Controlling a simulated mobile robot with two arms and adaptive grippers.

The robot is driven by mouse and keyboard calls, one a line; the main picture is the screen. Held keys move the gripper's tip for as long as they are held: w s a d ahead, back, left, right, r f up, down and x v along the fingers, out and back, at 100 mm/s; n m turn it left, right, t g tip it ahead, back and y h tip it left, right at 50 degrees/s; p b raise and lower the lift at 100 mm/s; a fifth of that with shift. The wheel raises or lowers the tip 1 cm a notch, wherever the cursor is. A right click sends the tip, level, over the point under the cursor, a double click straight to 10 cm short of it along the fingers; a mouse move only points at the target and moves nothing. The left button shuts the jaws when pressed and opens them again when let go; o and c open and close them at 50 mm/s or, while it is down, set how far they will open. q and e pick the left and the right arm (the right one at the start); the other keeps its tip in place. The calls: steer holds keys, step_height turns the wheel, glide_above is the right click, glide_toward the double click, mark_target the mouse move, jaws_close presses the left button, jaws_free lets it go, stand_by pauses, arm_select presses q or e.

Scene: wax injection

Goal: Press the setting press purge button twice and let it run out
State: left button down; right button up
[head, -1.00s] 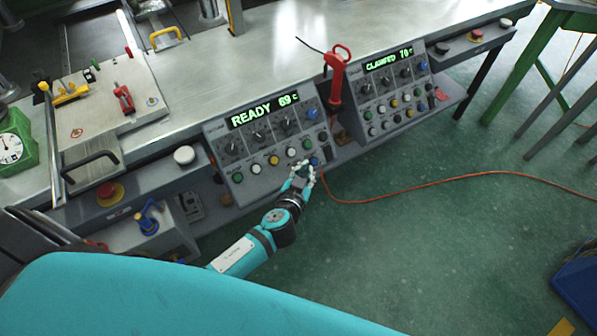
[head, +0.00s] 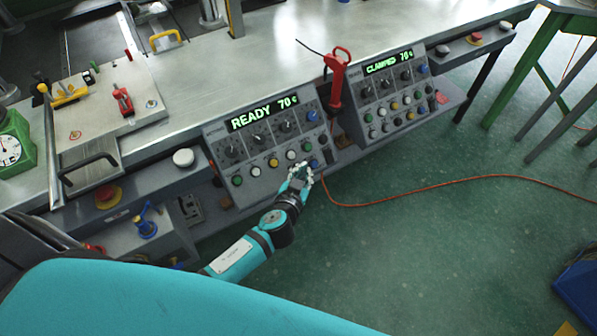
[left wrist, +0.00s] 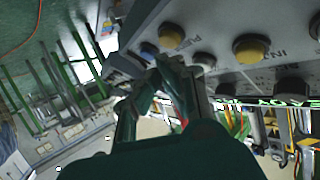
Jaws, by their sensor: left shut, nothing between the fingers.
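The near control panel (head: 262,140) has a green display (head: 264,113) reading READY 70 C. My right gripper is out of view.
A second panel (head: 393,95) reading CLAMPED 70 C stands to the right, with a red-handled tool (head: 337,78) between the panels. An orange cable (head: 440,187) crosses the open green floor.

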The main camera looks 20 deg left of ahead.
arm_select(q)
steer(key=shift+f, duration=0.1)
stand_by(0.6)
steer(key=shift+w+a+f+b, duration=0.15)
steer(key=shift+w+a+b, duration=0.05)
steer(key=shift+a+b, duration=0.15)
steer(key=shift+w+a+f+b, duration=0.2)
steer(key=shift+f+b, duration=0.1)
steer(key=shift+b, duration=0.05)
stand_by(0.6)
stand_by(0.3)
steer(key=shift+s+d+r+p, duration=0.3)
steer(key=shift+s+d+r, duration=0.15)
steer(key=shift+d+r, duration=0.1)
steer(key=s+d+r+p, duration=0.2)
steer(key=d+r, duration=0.1)
steer(key=shift+s+r, duration=0.1)
steer(key=shift+s, duration=0.05)
stand_by(0.5)
stand_by(0.5)
